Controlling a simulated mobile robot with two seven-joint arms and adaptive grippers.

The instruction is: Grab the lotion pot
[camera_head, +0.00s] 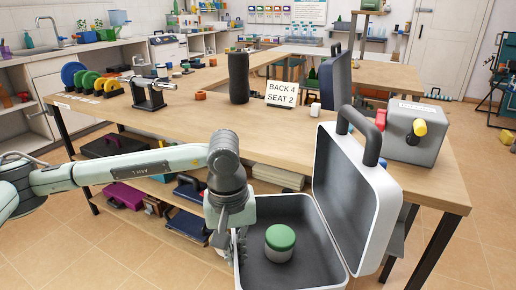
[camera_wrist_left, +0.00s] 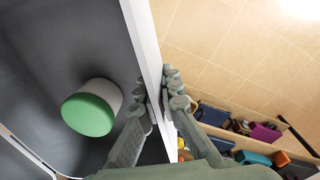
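The lotion pot (camera_head: 280,243) is a short pale jar with a green lid. It stands upright inside the open white case (camera_head: 372,205), on its dark grey floor. In the left wrist view the pot (camera_wrist_left: 92,107) is left of the fingers, apart from them. My left gripper (camera_head: 240,246) points down at the case's left wall. In the wrist view its fingers (camera_wrist_left: 158,92) are apart, with the white wall between them; whether they touch it is unclear. The gripper holds no pot. My right gripper is not in view.
The case's raised lid stands on its right side. Behind it is a wooden table (camera_head: 215,118) with a black cylinder (camera_head: 238,78), a sign (camera_head: 282,94) and a grey box (camera_head: 412,132). A lower shelf holds several cases and books. Tiled floor is clear at front left.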

